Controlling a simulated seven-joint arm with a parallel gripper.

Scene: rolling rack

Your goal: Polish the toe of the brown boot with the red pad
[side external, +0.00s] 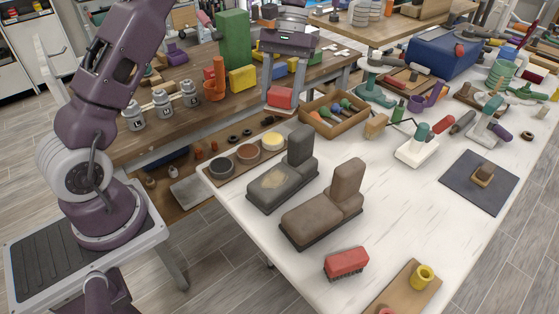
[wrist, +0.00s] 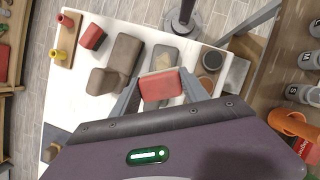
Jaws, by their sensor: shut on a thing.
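My gripper (side external: 281,88) is shut on the red pad (side external: 280,98), a small red block. In the wrist view the red pad (wrist: 161,85) sits between my two fingertips (wrist: 160,91). The brown boot (side external: 325,208) stands on the white table, its toe toward the lower left; it also shows in the wrist view (wrist: 118,62). A grey boot (side external: 283,180) with a tan patch on its toe stands beside it. The pad appears apart from both boots.
A red brush (side external: 347,263) lies in front of the brown boot. A wooden tray (side external: 219,180) with three round tins is left of the grey boot. A wooden box of small tools (side external: 338,134) stands behind.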

